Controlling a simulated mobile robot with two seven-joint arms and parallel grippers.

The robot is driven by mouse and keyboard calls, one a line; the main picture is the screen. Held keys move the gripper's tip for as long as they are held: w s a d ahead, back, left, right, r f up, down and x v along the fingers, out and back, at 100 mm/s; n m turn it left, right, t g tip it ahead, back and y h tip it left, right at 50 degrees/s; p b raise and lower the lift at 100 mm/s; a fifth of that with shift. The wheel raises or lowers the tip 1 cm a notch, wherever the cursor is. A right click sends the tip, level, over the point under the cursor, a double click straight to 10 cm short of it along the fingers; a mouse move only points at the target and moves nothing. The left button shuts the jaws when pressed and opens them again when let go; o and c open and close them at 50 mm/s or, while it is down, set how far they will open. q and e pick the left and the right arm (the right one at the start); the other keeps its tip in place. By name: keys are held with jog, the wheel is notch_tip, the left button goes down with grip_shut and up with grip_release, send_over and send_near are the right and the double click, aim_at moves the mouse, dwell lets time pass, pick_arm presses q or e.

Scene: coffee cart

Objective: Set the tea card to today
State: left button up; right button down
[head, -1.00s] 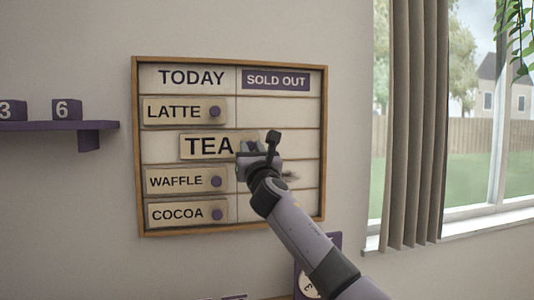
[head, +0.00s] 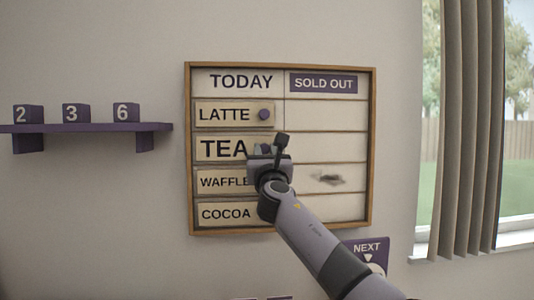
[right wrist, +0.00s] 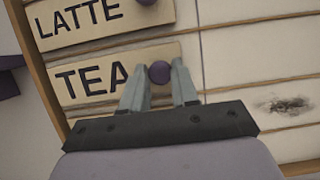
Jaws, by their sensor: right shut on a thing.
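The tea card (head: 222,148) is a beige card reading TEA. It sits in the TODAY column of the wood-framed menu board (head: 372,150), between the LATTE card (head: 224,115) and the WAFFLE card (head: 222,182). Its left end lines up closely with those cards. My right gripper (head: 265,149) is at the card's right end. In the right wrist view, its fingers (right wrist: 160,82) are shut on the purple knob (right wrist: 160,71) of the tea card (right wrist: 95,83). The gripper partly hides the card's right end in the head view. My left gripper is not in view.
The COCOA card (head: 225,213) is lowest in the TODAY column. The SOLD OUT column, under its purple label (head: 323,83), holds no cards and has a dark smudge. A purple shelf (head: 85,128) with number blocks is left; a curtain (head: 470,130) is right.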

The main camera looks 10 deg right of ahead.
jog(key=shift+a, duration=0.25)
jog(key=c, duration=0.9)
grip_release()
jog(key=shift+a, duration=0.1)
jog(key=shift+s, duration=0.1)
jog(key=shift+b+v, duration=0.35)
jog(key=shift+v, duration=0.95)
jog(key=shift+b+v, duration=0.3)
jog(key=shift+v, duration=1.85)
jog(key=shift+s, duration=0.1)
